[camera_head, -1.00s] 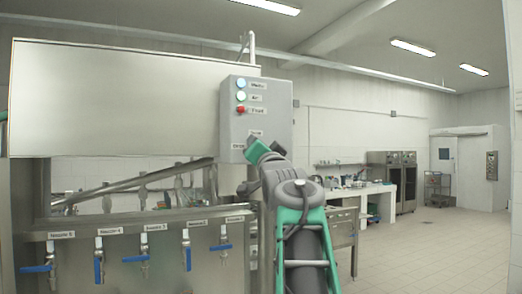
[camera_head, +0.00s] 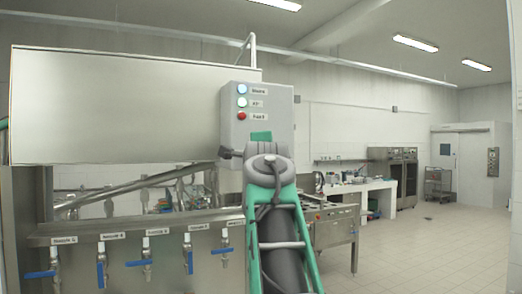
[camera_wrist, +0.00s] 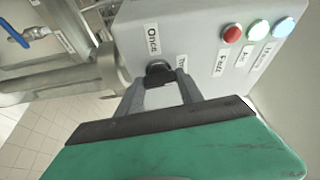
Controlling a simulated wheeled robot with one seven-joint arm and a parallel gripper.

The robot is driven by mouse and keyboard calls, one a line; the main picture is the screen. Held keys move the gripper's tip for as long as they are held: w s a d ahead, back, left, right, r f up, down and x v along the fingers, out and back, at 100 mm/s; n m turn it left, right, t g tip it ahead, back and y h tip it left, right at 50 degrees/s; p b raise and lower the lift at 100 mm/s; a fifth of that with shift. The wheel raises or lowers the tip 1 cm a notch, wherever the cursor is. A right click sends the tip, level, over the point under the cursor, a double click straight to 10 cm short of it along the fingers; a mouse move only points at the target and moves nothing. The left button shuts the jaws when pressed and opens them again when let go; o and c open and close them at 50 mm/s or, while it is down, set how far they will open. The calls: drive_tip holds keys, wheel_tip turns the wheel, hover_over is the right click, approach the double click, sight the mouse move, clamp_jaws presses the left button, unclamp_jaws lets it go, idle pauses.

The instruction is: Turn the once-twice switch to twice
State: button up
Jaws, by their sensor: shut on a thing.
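The once-twice switch (camera_wrist: 158,72) is a small dark round knob on the face of the grey control box (camera_head: 231,125). In the wrist view its "Once" label (camera_wrist: 153,40) and a partly hidden label starting with "T" (camera_wrist: 181,62) stand beside it. My gripper (camera_wrist: 159,86) is shut on the knob, with a finger on either side. Which label the knob points to cannot be told. In the head view my green gripper body (camera_head: 261,136) is in front of the box's lower part, and the switch is hidden behind my arm.
Three round indicators, including the red one (camera_head: 241,116), sit above on the box, clear of my gripper. Several blue-handled nozzle valves (camera_head: 188,260) line the steel filler at lower left. A steel table (camera_head: 335,222) stands to the right, with open floor beyond.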

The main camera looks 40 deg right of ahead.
drive_tip(key=shift+m, duration=0.6)
drive_tip(key=o, duration=1.4)
drive_tip(key=b+v, duration=0.3)
drive_tip(key=v, duration=0.4)
drive_tip(key=shift+s+a+r, duration=0.1)
drive_tip(key=shift+s+a, duration=0.15)
drive_tip(key=shift+s, duration=0.1)
